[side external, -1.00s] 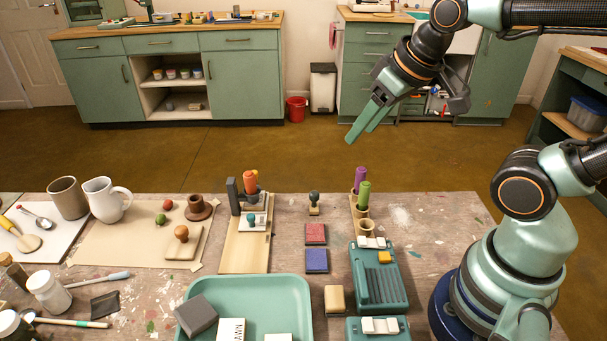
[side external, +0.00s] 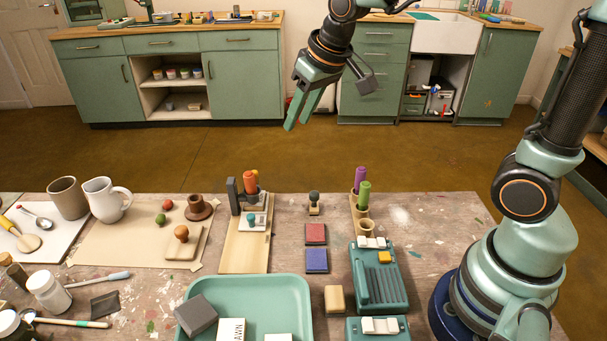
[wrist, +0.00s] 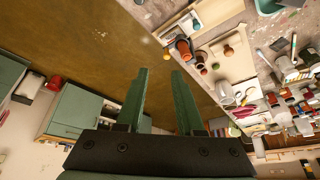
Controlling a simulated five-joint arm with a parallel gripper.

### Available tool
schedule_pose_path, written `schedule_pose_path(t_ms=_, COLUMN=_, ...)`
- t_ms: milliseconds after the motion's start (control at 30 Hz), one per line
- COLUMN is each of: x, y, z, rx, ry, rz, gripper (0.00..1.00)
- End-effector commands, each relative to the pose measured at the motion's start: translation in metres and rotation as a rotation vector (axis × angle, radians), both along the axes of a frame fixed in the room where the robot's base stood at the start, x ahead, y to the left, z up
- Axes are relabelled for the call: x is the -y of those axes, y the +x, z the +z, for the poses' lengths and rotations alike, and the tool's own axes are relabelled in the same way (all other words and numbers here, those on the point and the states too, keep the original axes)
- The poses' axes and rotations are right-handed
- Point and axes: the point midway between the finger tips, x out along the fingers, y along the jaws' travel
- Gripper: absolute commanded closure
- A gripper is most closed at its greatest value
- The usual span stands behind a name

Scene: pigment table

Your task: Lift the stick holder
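A narrow wooden holder (side external: 359,231) stands right of the table's middle in the side view. A purple stick (side external: 360,176) and a green stick (side external: 364,194) stand upright in it, and its front cup (side external: 366,228) looks empty. I cannot tell which of these the task names. My gripper (side external: 297,125) is open and empty, high above the table's far side, apart from both. The wrist view shows its two fingers (wrist: 160,72) spread with nothing between them.
A teal device (side external: 378,285) sits just in front of the wooden holder. A teal tray (side external: 291,290) lies at the front middle. A brown pot (side external: 198,208) and a white mug (side external: 107,201) stand to the left. The air around my gripper is clear.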

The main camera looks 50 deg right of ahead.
Motion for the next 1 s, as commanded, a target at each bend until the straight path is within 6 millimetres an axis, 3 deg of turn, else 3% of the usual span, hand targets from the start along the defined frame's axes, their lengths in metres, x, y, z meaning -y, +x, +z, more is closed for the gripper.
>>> schedule_pose_path(t_ms=100, x=-0.012, y=0.029, z=-0.018, rx=-0.023, ry=0.006, rz=0.005, gripper=0.64)
schedule_pose_path(t_ms=300, x=-0.026, y=0.06, z=-0.042, rx=-0.039, ry=0.012, rz=0.008, gripper=0.64)
schedule_pose_path(t_ms=633, x=-0.03, y=0.074, z=-0.064, rx=-0.044, ry=0.013, rz=0.007, gripper=0.64)
schedule_pose_path(t_ms=1000, x=-0.03, y=0.098, z=-0.123, rx=-0.045, ry=0.011, rz=0.006, gripper=0.64)
